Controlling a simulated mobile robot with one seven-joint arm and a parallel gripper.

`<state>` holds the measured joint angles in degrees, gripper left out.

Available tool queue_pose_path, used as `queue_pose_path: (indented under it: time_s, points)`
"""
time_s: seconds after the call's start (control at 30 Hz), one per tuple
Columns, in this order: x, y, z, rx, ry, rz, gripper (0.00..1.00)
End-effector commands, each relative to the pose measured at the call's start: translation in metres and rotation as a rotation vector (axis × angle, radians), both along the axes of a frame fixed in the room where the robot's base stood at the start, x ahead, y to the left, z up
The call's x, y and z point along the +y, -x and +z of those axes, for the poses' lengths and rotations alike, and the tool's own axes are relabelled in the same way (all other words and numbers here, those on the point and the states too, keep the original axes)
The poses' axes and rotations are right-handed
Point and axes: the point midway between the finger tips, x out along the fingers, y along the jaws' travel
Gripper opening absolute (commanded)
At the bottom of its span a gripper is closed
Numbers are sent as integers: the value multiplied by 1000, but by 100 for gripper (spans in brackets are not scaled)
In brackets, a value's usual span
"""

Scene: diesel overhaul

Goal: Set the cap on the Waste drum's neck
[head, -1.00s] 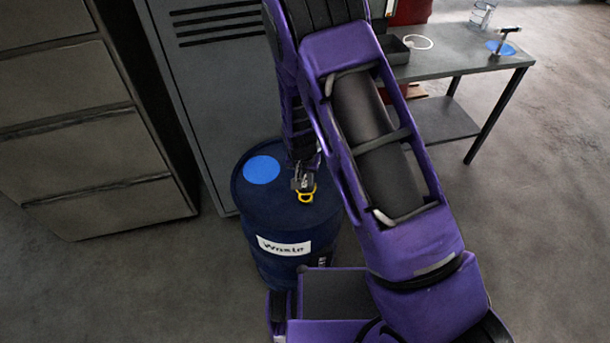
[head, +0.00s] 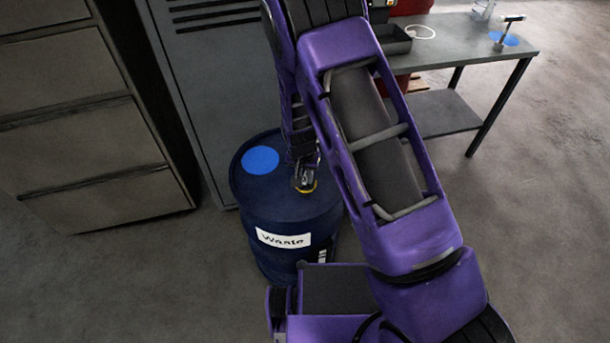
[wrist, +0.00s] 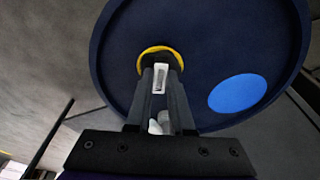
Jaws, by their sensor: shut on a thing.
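The Waste drum (head: 262,210) is dark blue with a white "Waste" label and stands upright on the floor. My gripper (head: 305,176) is over the right part of its lid, pointing down. In the wrist view my gripper (wrist: 160,78) is shut on the cap (wrist: 160,47), which shows a yellow rim around a dark middle and a pale piece between the fingers. The cap's yellow edge (head: 306,189) also shows in the head view, at or just above the lid. The neck is hidden, and I cannot tell whether the cap touches it.
A blue round patch (head: 261,160) lies on the drum's lid. A grey locker (head: 205,80) and drawers (head: 85,110) stand behind and left. A metal table (head: 460,50) with a tray, white ring and hammer-like tool is at right. Open floor lies right.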

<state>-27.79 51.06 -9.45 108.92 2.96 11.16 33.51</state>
Motion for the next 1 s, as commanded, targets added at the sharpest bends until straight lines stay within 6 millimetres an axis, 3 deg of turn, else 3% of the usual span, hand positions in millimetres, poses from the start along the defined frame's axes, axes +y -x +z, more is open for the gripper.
queue_pose_path:
  time_s: [1.0]
  points:
    - [0,-1,-9,0,0,0,0]
